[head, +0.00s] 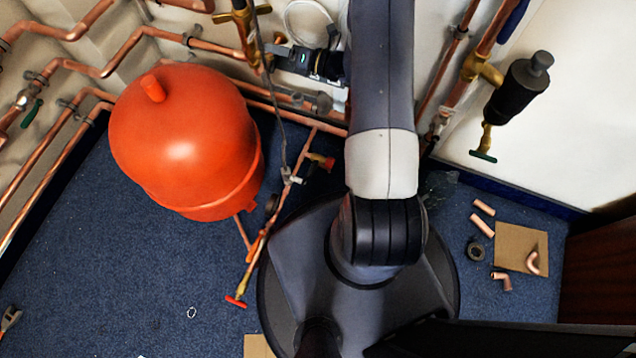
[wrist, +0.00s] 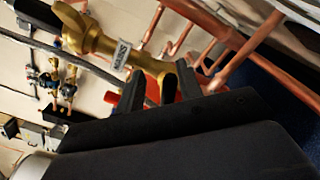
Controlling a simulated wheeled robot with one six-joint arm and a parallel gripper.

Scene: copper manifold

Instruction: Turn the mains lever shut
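A brass valve body (wrist: 92,38) with a white lettered tag (wrist: 121,55) fills the upper left of the wrist view. My gripper (wrist: 160,72) is close to it, its two dark fingers standing apart with the brass end of the fitting (wrist: 157,68) showing at the gap. I cannot tell whether the fingers touch it or which part is the mains lever. A blue handle (head: 513,20) shows by a brass fitting (head: 482,70) at the upper right of the head view. My gripper is hidden behind my arm there.
A large orange-red vessel (head: 185,135) stands left of my arm. Copper pipes (head: 130,50) run along the walls. A black cylinder (head: 518,88) with a green-handled tap (head: 484,156) is at right. Copper offcuts (head: 483,207) lie near a cardboard piece (head: 520,238). The blue carpet at left is mostly clear.

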